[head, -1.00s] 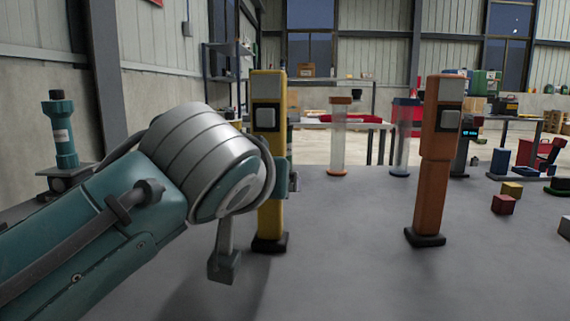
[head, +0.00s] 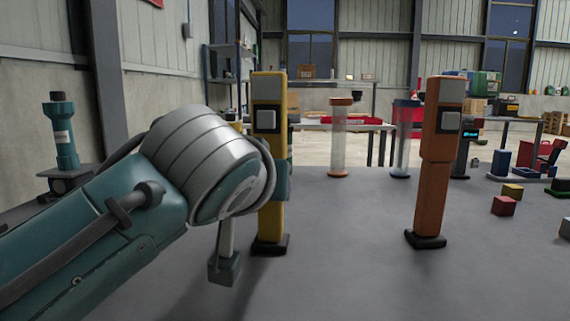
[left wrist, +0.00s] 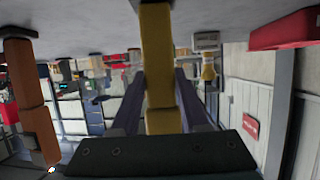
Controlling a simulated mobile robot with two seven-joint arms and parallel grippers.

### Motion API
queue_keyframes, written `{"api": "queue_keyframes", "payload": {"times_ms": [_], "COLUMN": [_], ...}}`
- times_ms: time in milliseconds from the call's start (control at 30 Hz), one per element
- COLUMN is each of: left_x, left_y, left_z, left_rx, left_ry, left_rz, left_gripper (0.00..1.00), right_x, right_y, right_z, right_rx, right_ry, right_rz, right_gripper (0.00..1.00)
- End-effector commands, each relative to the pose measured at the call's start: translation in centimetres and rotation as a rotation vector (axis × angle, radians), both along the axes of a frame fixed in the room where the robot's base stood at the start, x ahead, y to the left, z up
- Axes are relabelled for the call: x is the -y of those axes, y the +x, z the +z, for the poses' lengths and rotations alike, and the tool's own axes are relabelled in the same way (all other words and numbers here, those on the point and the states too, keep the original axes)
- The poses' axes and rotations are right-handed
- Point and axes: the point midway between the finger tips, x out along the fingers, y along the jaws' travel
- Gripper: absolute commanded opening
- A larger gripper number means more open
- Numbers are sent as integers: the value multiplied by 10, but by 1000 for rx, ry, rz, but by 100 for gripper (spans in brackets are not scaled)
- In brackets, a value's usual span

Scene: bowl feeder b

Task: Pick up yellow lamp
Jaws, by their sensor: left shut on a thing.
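The yellow lamp (head: 268,215) is a tall upright post with a dark base and a grey square on its front. It stands on the grey table in the head view, left of centre. My left arm reaches it from the left, and its wrist covers part of the lamp's left side. In the left wrist view the yellow lamp (left wrist: 157,50) runs between the two fingers of my left gripper (left wrist: 160,85), which is shut on it. In the head view the fingers are mostly hidden behind the wrist and lamp. My right gripper is not in view.
A similar orange post (head: 435,170) stands to the right, with clear table between. A teal device (head: 61,140) stands at the far left. Clear cylinders (head: 339,145) stand behind.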

Motion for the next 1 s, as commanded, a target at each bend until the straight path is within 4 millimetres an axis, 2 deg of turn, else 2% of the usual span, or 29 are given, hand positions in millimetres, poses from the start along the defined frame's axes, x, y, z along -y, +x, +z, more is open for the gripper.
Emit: {"api": "queue_keyframes", "payload": {"times_ms": [233, 400, 567, 800, 1000], "left_x": [0, 0, 1, 1, 0], "left_y": [0, 1, 1, 1, 0], "left_z": [4, 21, 57, 128, 175], "left_rx": [3, 5, 8, 9, 7], "left_ry": [-1, -1, -5, -5, -3], "left_rz": [-1, 0, 0, 0, 0], "left_gripper": [0, 0, 0, 0, 0], "right_x": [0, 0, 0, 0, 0], "right_y": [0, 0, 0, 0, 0], "right_z": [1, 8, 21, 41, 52], "right_rx": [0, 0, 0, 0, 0], "right_ry": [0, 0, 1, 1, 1], "right_rz": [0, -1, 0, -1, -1], "right_gripper": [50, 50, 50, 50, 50]}}
